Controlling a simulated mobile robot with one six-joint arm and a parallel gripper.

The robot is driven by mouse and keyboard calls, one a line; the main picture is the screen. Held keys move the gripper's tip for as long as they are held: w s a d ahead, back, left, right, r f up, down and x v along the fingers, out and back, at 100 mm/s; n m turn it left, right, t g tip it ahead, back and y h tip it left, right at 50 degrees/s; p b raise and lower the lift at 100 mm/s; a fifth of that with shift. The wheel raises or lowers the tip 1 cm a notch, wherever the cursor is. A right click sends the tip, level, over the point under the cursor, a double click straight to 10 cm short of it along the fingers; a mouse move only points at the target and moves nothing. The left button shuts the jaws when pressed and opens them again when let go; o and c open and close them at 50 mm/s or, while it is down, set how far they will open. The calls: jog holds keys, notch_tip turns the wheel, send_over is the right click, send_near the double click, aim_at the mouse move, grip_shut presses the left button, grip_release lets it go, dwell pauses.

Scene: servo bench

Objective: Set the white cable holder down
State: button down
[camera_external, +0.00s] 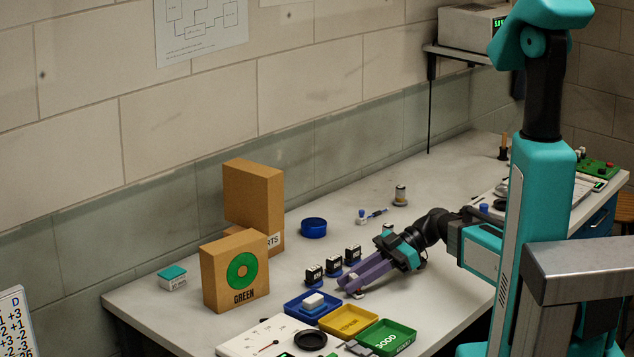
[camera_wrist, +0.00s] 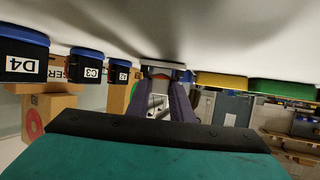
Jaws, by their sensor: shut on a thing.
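My gripper (camera_external: 350,288) reaches down to the left over the bench, its purple fingers low near the bench top. It is shut on the white cable holder (camera_external: 358,295), of which only a small pale part shows at the fingertips. In the wrist view the purple fingers (camera_wrist: 165,82) close on a pale grey piece (camera_wrist: 163,65) close to the bench surface, which fills the top of that view. Whether the holder touches the bench cannot be told.
Black servos with blue bases (camera_external: 314,275) stand left of and behind my gripper. A blue tray (camera_external: 297,311) with a white piece, a yellow tray (camera_external: 348,321) and a green tray (camera_external: 386,338) lie in front. Cardboard boxes (camera_external: 235,280) stand left. Bench behind the servos is mostly clear.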

jog(key=shift+f, duration=0.15)
jog(key=c, duration=1.6)
grip_release()
jog(key=shift+o, duration=0.2)
jog(key=shift+r, duration=0.2)
jog(key=b+v, duration=0.2)
jog(key=v, duration=0.8)
jog(key=shift+w+d+b, duration=0.2)
jog(key=shift+d+b, duration=0.1)
jog(key=shift+b, duration=0.1)
jog(key=shift+w+d+r, duration=0.2)
jog(key=shift+d+r, duration=0.1)
jog(key=shift+d, duration=0.3)
